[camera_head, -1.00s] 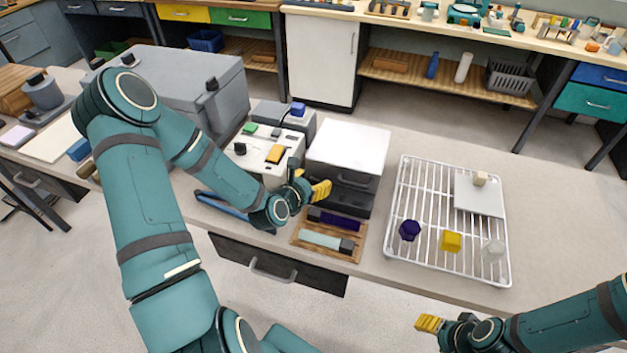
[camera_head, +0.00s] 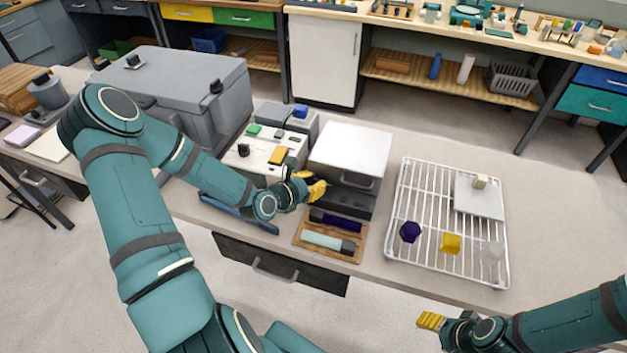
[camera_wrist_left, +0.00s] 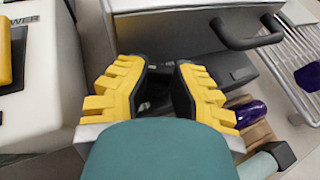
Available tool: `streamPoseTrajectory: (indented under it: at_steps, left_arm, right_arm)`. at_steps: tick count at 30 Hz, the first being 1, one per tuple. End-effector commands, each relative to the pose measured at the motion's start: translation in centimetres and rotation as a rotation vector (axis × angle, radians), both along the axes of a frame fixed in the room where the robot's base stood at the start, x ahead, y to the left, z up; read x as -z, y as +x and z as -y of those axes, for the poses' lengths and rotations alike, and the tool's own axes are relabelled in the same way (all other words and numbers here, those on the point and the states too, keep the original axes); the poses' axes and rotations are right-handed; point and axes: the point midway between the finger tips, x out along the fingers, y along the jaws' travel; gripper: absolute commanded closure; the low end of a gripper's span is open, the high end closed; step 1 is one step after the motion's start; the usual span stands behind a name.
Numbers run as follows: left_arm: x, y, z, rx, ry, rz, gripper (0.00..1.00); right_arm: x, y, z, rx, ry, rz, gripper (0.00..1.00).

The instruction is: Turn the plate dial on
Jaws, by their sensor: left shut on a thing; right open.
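My left gripper (camera_head: 312,187), with yellow fingers, is at the left front of a dark-fronted unit with a pale top (camera_head: 350,147). In the left wrist view its fingers (camera_wrist_left: 160,92) are closed around a small dark part, which I take to be the plate dial; the fingers hide most of it, so I cannot read its setting. The unit's dark handle (camera_wrist_left: 245,38) is right of the fingers in the wrist view. My right gripper (camera_head: 432,321) is open and empty, low at the right, beyond the bench's front edge.
A white box with a yellow switch (camera_head: 278,155) stands close left of the left gripper. A wooden tray (camera_head: 300,243) with a purple and a pale rod is in front. A wire rack (camera_head: 425,180) with small blocks and a white slab lies to the right.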

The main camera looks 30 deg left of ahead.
Motion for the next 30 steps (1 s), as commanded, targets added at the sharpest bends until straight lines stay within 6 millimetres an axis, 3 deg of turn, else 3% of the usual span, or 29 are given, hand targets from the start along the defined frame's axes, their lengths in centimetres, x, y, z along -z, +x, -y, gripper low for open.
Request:
streamPoseTrajectory:
  at_steps: [15, 16, 18, 19, 30]
  left_arm:
    - [-0.49, 0.4, -0.06, 0.064, 0.007, 0.016, 1.0]
    - [-0.5, 0.41, -0.06, 0.064, 0.007, 0.017, 0.68]
    - [-0.46, 0.38, -0.06, 0.063, 0.007, 0.015, 0.43]
    - [-0.43, 0.35, -0.06, 0.063, 0.006, 0.014, 0.38]
    - [-0.19, 0.13, -0.13, 0.061, 0.005, 0.006, 0.38]
  right_arm:
    - [-0.75, 0.13, 0.05, 0.002, 0.001, 0.004, 0.41]
    - [-0.75, 0.13, 0.04, 0.002, 0.001, 0.004, 0.41]
    - [-0.75, 0.12, 0.04, 0.002, 0.001, 0.004, 0.41]
    - [-0.75, 0.13, 0.04, 0.002, 0.001, 0.004, 0.41]
    - [-0.75, 0.11, 0.04, 0.002, 0.001, 0.003, 0.41]
